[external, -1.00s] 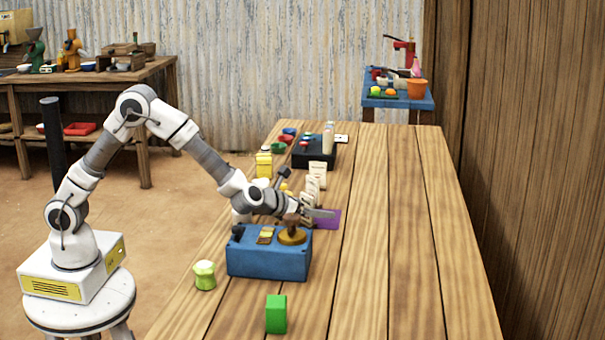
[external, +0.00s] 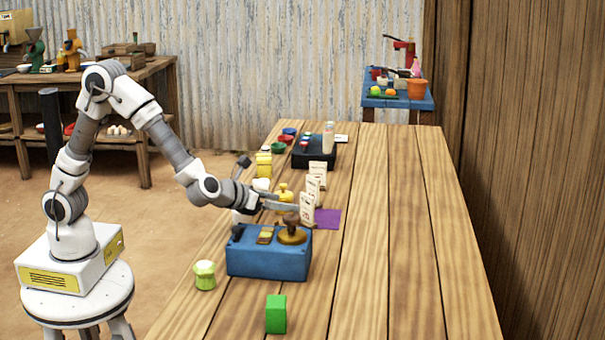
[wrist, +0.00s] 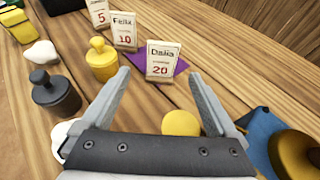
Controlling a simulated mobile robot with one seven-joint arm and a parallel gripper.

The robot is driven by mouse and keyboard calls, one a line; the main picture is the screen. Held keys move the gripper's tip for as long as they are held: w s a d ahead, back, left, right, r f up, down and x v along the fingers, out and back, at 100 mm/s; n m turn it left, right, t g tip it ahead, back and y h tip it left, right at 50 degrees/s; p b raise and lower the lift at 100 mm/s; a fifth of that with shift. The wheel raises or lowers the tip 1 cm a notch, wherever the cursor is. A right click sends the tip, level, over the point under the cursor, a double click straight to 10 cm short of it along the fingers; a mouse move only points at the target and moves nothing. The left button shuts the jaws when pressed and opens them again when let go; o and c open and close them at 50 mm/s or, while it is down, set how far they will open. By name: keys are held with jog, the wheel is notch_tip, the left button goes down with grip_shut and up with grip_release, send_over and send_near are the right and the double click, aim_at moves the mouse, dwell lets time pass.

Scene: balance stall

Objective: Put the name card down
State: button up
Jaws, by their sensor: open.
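The white name card reading "Dalia 20" (wrist: 162,62) stands upright at the purple mat (wrist: 182,68), apart from my fingers. In the external view the card (external: 308,209) stands at the left side of the purple mat (external: 329,219). My gripper (external: 286,204) is open and empty, to the left of the card. In the wrist view the card shows beyond and between my open fingertips (wrist: 160,76).
Cards reading "Felix 10" (wrist: 124,32) and "5" (wrist: 98,13) stand farther back. A yellow weight (wrist: 102,60) and a dark weight (wrist: 55,94) stand left of my fingers. A blue box (external: 268,262) is close by. The table's right side is clear.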

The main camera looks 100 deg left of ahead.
jog(key=s+a+r+n+g+h, duration=0.15)
jog(key=s+r+n, duration=0.25)
jog(key=s+n, duration=0.4)
jog(key=s+r+n+g+y, duration=0.1)
jog(key=s+r+n+g, duration=0.2)
jog(key=s+n, duration=0.5)
jog(key=s+d+n+h, duration=0.9)
jog(key=s+d, duration=0.4)
jog(key=s, duration=0.3)
jog(key=shift+s+d+r+n+t, duration=0.15)
jog(key=shift+d+r+n+t, duration=0.2)
jog(key=shift+n, duration=0.55)
notch_tip(320, 180, up, 20)
jog(key=p, duration=2)
jog(key=shift+f, duration=0.15)
